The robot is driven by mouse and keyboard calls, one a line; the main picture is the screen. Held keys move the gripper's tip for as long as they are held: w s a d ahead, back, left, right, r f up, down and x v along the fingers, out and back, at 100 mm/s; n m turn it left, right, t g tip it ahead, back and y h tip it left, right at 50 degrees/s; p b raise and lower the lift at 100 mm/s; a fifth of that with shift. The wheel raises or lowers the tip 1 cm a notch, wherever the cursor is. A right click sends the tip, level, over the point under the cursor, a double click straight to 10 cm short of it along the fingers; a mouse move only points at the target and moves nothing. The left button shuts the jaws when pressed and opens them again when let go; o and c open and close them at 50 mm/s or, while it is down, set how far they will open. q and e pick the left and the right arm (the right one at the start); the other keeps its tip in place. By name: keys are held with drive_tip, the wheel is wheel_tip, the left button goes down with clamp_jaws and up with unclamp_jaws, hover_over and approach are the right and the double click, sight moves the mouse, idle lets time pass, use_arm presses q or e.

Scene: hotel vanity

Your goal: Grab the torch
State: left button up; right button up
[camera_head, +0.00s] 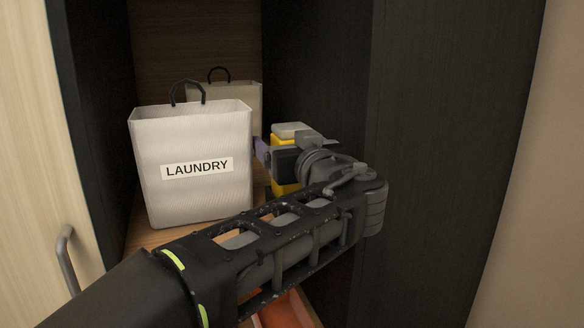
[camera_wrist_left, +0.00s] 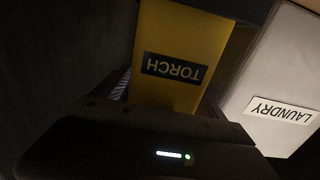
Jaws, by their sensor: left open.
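The torch (camera_head: 284,189) is a yellow block-like body with a dark base, standing on the shelf right of the front laundry bag and partly hidden by my left gripper. In the left wrist view the torch (camera_wrist_left: 183,40) fills the upper middle, with its black TORCH label upside down. My left gripper (camera_head: 272,152) is at the torch's upper part, its jaws open. In the wrist view a striped finger pad shows beside the torch's left edge; the other finger is hidden. I cannot tell whether the fingers touch the torch. My right gripper is not in view.
A white LAUNDRY bag (camera_head: 192,190) stands close left of the torch, with another bag (camera_head: 238,98) behind it. The dark cabinet wall (camera_head: 335,70) is close on the right. A reddish-orange thing (camera_head: 287,312) shows below my arm. A door handle (camera_head: 66,262) is at the left.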

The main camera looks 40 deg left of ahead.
use_arm(q)
drive_tip(key=shift+c, duration=0.3)
drive_tip(key=c, duration=1.7)
